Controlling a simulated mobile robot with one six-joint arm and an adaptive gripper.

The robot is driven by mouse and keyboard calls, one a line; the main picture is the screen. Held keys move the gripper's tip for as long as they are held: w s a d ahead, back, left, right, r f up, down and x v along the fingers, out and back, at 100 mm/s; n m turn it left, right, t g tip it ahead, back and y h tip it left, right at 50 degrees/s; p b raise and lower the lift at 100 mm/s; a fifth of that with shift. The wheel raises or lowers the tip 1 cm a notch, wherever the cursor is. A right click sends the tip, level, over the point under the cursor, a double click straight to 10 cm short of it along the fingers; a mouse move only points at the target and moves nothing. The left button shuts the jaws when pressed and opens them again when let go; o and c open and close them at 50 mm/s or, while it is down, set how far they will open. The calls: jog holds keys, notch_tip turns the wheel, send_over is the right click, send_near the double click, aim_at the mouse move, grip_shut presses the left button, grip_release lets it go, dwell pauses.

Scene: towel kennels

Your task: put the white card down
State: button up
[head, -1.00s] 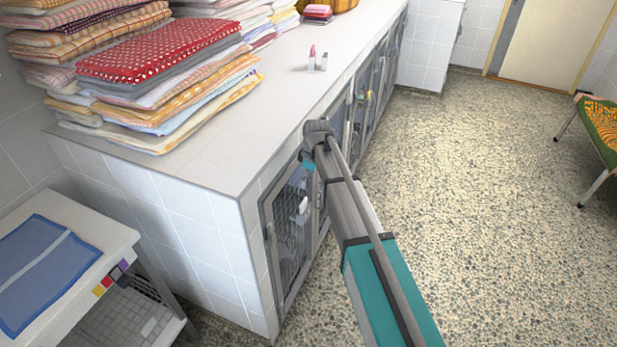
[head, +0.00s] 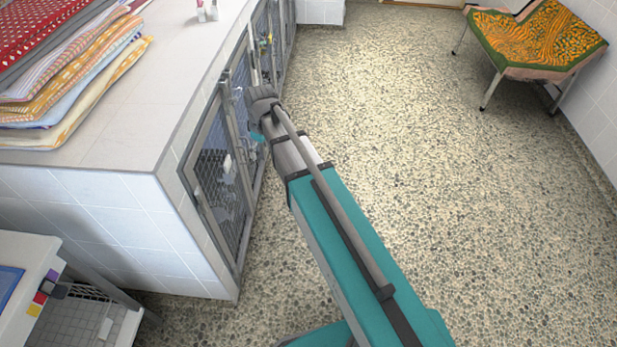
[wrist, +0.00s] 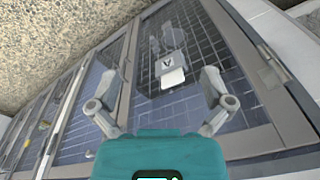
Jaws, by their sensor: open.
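In the wrist view, a small white card-like piece (wrist: 173,79) shows just below a grey plate marked "V" (wrist: 168,64), in front of the wire mesh of a kennel door (wrist: 237,62). I cannot tell whether it is fixed to the door. A small pale piece also shows on the kennel door in the head view (head: 228,163). My gripper (wrist: 160,79) is open, its fingers wide apart to either side of the white piece in the picture, with nothing held. In the head view my gripper is mostly hidden behind my wrist.
A tiled counter (head: 110,165) stands above the row of kennels, with folded towels (head: 75,75) stacked on it. A white cart (head: 38,262) stands at lower left; a small whitish piece (head: 105,328) lies on its lower shelf. The middle floor is clear.

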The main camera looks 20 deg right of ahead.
jog(key=s+d+m, duration=0.4)
jog(key=s+d, duration=0.1)
jog(key=s, duration=0.2)
jog(key=s+d+m+h, duration=0.1)
jog(key=s+d+m, duration=0.3)
jog(key=s, duration=0.4)
jog(key=shift+s+d, duration=0.15)
jog(key=shift+d, duration=0.7)
notch_tip(320, 180, up, 6)
jog(key=p, duration=0.6)
